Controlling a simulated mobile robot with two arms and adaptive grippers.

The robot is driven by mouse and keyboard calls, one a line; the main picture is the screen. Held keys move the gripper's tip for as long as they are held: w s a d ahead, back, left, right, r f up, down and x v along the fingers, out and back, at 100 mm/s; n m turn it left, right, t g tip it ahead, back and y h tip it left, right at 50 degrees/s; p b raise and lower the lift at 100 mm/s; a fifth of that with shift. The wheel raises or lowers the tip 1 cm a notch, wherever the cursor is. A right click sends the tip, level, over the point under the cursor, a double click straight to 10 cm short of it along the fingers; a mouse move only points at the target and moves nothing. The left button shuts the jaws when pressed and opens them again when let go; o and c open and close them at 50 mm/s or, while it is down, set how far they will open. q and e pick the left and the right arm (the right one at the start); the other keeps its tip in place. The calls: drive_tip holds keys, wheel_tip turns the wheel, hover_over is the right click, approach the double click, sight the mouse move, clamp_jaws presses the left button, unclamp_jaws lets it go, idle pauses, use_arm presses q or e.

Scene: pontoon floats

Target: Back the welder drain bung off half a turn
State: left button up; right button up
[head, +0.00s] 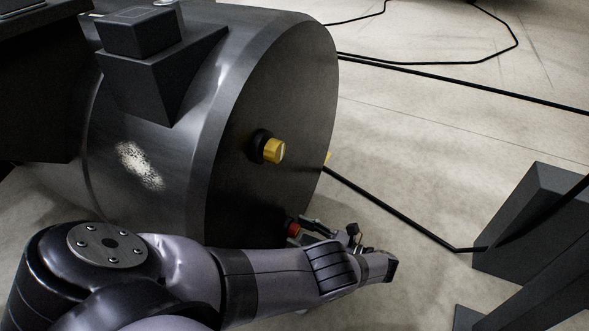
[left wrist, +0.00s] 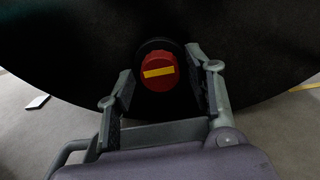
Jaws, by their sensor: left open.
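The bung is a round red cap with a yellow bar (left wrist: 158,72), set in a black collar low on the drum's flat dark end face (head: 285,100). In the head view it shows as a small red spot (head: 293,228), partly hidden by my left gripper (head: 305,228). The left wrist view shows my left gripper (left wrist: 162,80) open, one finger on each side of the cap, with gaps to it. I cannot tell how far the fingertips reach along the cap. The yellow bar is nearly level, slightly tilted. My right gripper is not in view.
A yellow knob (head: 273,150) on a black collar sticks out of the end face above the bung. A black cable (head: 390,209) runs from near the drum to a dark grey block (head: 530,220) at the right. The pale floor between them is mostly clear.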

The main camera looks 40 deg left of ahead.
use_arm(q)
drive_tip(key=m, duration=1.2)
drive_tip(key=c, duration=0.9)
drive_tip(key=n, duration=0.3)
drive_tip(key=shift+c, duration=0.3)
drive_tip(key=n, duration=0.8)
drive_tip(key=shift+n, duration=0.4)
